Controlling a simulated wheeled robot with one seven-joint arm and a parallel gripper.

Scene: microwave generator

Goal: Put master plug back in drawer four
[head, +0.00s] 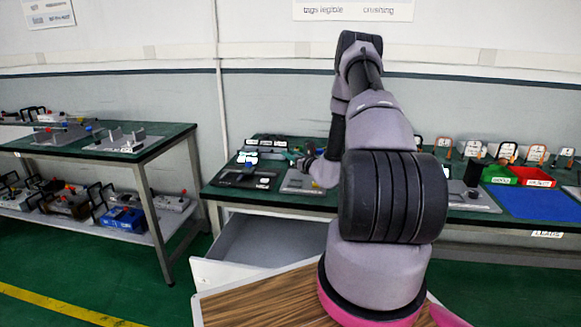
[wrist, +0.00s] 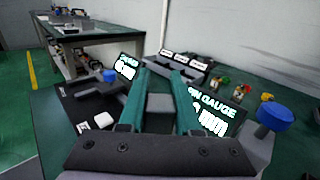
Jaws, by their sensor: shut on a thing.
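My gripper (wrist: 161,76) has two teal fingers and is shut on a small grey piece (wrist: 160,104), which I take to be the master plug; its shape is mostly hidden. In the head view my gripper (head: 299,157) is small, low over the back workbench and partly hidden by my arm. An open grey drawer (head: 265,243) stands out below the bench's left part. Its visible floor looks bare, and my arm covers its right side. I cannot read a drawer number.
The green-topped workbench (head: 300,200) holds a black tray (head: 247,178), label displays, a blue knob (wrist: 275,115) close right of my fingers, red and green bins (head: 533,177) and a blue mat (head: 535,203). A second table (head: 95,150) stands left. A wood-topped surface (head: 262,305) is in front.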

